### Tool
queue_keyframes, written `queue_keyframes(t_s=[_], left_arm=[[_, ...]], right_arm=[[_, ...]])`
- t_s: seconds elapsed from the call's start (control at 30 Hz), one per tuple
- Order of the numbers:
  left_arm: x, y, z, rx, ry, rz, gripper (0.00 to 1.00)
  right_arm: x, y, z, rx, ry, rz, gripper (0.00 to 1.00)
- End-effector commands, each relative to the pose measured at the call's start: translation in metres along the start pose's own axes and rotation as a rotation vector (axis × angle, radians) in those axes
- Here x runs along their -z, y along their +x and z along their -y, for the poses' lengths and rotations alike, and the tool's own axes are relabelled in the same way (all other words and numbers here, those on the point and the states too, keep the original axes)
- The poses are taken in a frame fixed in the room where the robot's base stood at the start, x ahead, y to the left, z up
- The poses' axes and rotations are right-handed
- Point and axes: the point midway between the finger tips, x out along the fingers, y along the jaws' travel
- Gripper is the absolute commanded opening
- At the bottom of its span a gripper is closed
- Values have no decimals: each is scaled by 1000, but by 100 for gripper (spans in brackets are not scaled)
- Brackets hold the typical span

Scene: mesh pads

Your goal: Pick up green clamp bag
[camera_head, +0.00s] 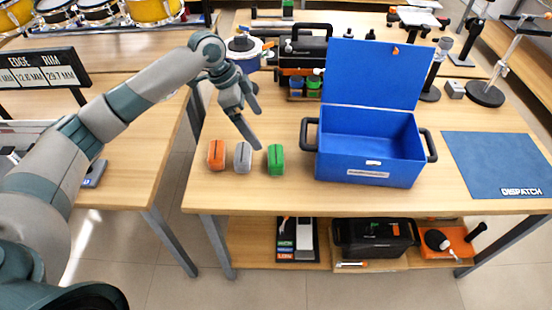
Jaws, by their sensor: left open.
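A green clamp bag (276,160) stands on the wooden table near its front edge. A grey bag (243,157) and an orange bag (216,155) stand in a row to its left. My left gripper (257,130) is open and empty, above the table and a little behind the row of bags. Its fingers point down to the right, and one fingertip is close above the grey and green bags, apart from them. My right gripper is not in view.
An open blue box (366,165) with black handles and a raised lid stands just right of the green bag. A blue dispatch mat (500,165) lies at the right. Black equipment (303,55) stands behind. The table front edge is close to the bags.

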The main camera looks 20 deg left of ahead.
Motion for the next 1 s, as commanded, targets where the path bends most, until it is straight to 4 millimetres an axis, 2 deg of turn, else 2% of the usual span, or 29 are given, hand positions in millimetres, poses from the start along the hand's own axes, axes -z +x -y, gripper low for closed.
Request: queue_keyframes(t_s=[0.2,0.53,0.7,1.0], left_arm=[[1,36,-1,-4,-1,1,100],[0,91,-1,-3,-1,1,100],[0,103,0,-1,-1,0,100],[0,104,0,0,0,0,100]], right_arm=[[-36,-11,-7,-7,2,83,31],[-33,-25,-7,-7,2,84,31],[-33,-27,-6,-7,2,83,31],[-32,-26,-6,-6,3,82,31]])
